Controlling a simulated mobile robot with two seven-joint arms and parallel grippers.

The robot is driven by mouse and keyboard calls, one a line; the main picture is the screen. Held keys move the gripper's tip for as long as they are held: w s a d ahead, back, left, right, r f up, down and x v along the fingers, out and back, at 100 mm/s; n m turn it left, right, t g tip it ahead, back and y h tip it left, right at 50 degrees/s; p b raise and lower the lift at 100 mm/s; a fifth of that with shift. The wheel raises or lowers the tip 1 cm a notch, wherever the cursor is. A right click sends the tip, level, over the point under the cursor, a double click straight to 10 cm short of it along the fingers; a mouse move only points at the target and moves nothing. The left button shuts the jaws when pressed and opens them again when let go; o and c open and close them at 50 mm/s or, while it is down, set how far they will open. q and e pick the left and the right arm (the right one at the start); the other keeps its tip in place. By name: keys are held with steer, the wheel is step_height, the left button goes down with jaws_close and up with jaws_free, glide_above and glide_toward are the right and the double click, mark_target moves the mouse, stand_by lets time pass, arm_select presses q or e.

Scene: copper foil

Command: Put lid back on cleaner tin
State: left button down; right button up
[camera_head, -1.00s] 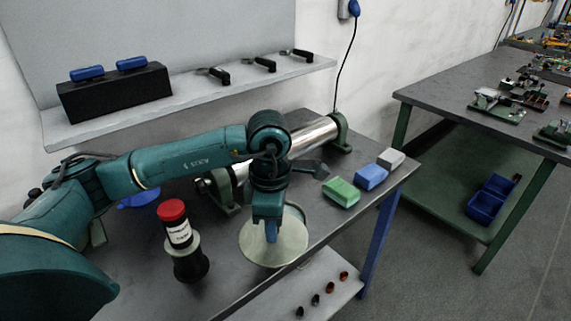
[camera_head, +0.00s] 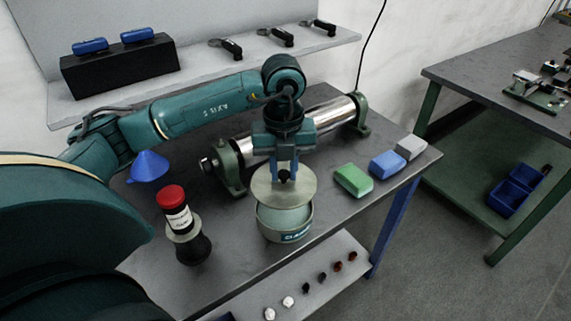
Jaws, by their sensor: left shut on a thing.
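My left gripper (camera_head: 284,174) is shut on the dark knob of the lid, a flat round pale metal disc (camera_head: 302,190). It holds the lid roughly level above the cleaner tin (camera_head: 270,222), a short round tin with a blue label on its front. The lid covers the back part of the tin's mouth in the camera_head view. The front of the opening shows a pale green inside below the lid's near edge, so the lid is apart from the front rim. My right gripper is not in view.
A red-capped bottle (camera_head: 176,212) stands left of the tin, with a blue funnel (camera_head: 148,167) behind it. A shiny roller (camera_head: 310,125) lies behind my gripper. Green (camera_head: 353,180), blue (camera_head: 387,165) and grey (camera_head: 410,148) blocks lie to the right. The table's front edge is close.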

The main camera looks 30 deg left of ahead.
mark_target(284, 184)
arm_select(q)
steer(key=shift+f+b, duration=0.45)
steer(key=shift+f, duration=0.25)
step_height(284, 184, down, 3)
steer(key=shift+f+b, duration=0.2)
steer(key=shift+b, duration=1)
steer(key=shift+f+b, duration=0.4)
steer(key=shift+f, duration=0.2)
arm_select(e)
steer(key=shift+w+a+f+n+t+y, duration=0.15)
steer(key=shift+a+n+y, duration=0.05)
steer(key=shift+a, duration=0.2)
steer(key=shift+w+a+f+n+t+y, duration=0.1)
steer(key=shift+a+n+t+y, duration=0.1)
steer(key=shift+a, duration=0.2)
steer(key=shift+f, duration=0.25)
arm_select(q)
steer(key=shift+f+b, duration=0.2)
steer(key=shift+b, duration=0.25)
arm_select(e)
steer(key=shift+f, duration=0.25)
arm_select(q)
steer(key=c, duration=1.1)
jaws_free()
steer(key=shift+c, duration=0.2)
